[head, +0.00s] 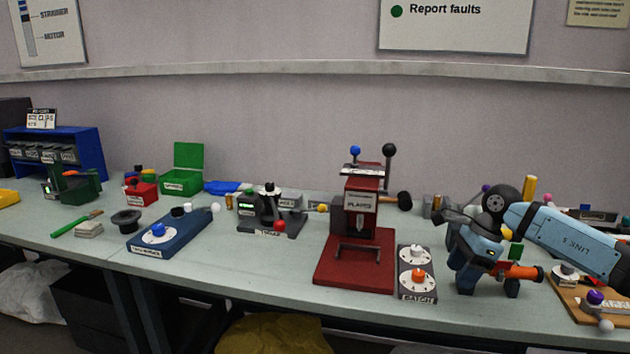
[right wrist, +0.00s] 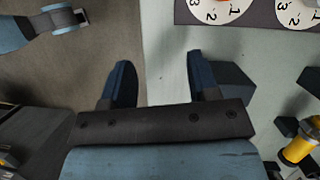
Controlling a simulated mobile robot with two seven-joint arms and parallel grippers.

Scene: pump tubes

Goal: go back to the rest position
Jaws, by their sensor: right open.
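My right gripper (head: 489,287) is at the right part of the bench in the head view, its blue fingers pointing down. It is beside the dark batch panel with two dials (head: 417,272), to the right of it. In the right wrist view, the fingers of my right gripper (right wrist: 160,70) are spread apart with nothing between them. The bench's front edge runs below the gap between them. The height of the fingertips above the bench is hard to tell. My left gripper does not show in the head view.
A red press (head: 355,262) stands left of the batch panel. An orange-ended tool (head: 524,272) shows close by my right gripper; whether they touch is unclear. A wooden board (head: 581,300) lies at the far right. The bench front between the blue box (head: 170,232) and the press is clear.

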